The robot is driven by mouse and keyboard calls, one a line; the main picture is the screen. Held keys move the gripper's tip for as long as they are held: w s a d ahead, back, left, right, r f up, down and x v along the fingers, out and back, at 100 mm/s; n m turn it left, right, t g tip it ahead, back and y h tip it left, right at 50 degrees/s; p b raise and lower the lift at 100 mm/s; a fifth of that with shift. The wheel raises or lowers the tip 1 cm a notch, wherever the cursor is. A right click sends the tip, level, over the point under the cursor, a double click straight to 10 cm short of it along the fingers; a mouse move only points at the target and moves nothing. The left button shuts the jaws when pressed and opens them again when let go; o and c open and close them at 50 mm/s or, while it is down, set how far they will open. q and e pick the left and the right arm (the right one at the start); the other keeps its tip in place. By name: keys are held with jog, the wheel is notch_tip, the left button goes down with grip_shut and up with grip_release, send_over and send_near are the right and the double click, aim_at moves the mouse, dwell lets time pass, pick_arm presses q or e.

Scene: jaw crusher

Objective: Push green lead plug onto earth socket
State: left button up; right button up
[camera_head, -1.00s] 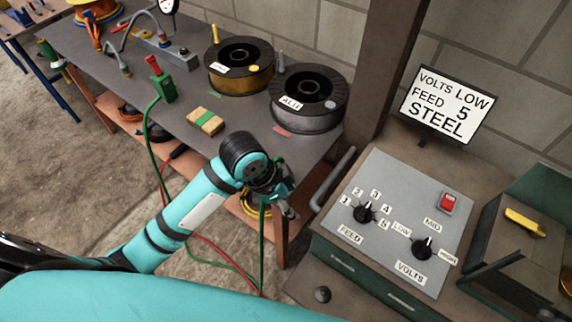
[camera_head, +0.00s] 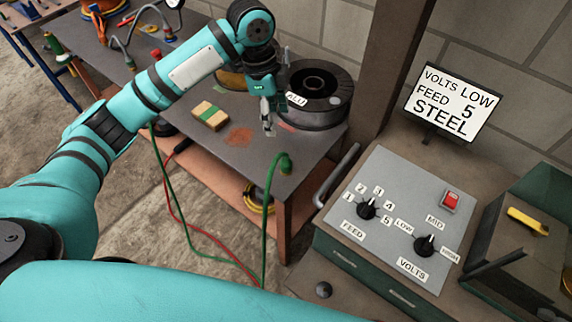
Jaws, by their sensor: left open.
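The green lead plug (camera_head: 285,164) sits at the table's front right corner, and its green lead (camera_head: 266,225) arches over the edge and hangs down. I cannot make out the earth socket as a separate part; whatever is under the plug is hidden by it. My left gripper (camera_head: 268,124) is open and empty, pointing down above the table. It is behind and to the left of the plug, apart from it. My right gripper is not in view.
The black ALU spool (camera_head: 318,97) stands close to the right of my left gripper. The control panel (camera_head: 385,220) and sign (camera_head: 452,104) are at right. A red lead (camera_head: 205,235) hangs below.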

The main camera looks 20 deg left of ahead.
aim_at(285, 159)
pick_arm(q)
jog(key=f, duration=0.4)
jog(key=d+f, duration=0.1)
jog(key=f, duration=0.3)
jog(key=d+f+p, duration=0.1)
jog(key=f, duration=0.3)
jog(key=shift+f, duration=0.1)
jog(key=shift+s+d+f+p, duration=0.1)
jog(key=shift+d+f+p, duration=0.1)
jog(key=shift+f, duration=0.65)
jog(key=shift+s+d+f+p, duration=0.1)
jog(key=shift+f+p, duration=0.15)
jog(key=shift+f, duration=0.6)
jog(key=shift+s+d+f+p, duration=0.1)
jog(key=shift+d+f+p, duration=0.1)
jog(key=shift+f, duration=0.65)
jog(key=shift+c, duration=0.2)
jog(key=c, duration=1)
jog(key=shift+r, duration=0.1)
